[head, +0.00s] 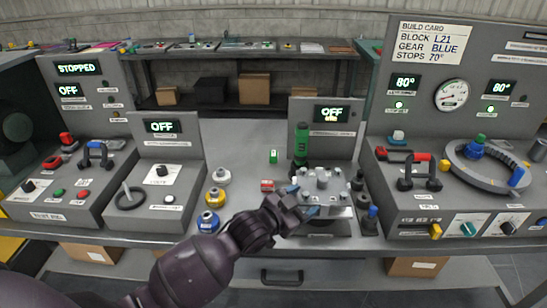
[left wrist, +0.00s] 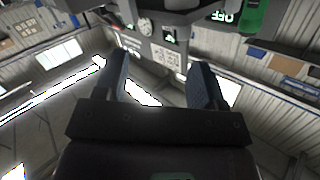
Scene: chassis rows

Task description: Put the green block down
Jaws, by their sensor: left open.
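A small green block (head: 273,156) with a pale mark stands on the grey bench in the head view, behind and left of my left gripper and apart from it. My left gripper (head: 304,200) is open, its two blue-tipped fingers beside the left edge of a grey round-topped fixture (head: 324,182). In the left wrist view the open fingers (left wrist: 160,82) show nothing held between them. My right gripper is in neither view.
A small red block (head: 267,185) lies left of the fixture. A tall green cylinder (head: 301,145) stands behind it. White, yellow and blue knob-like parts (head: 215,196) line up at left. Control consoles flank the bench. Clear bench lies around the green block.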

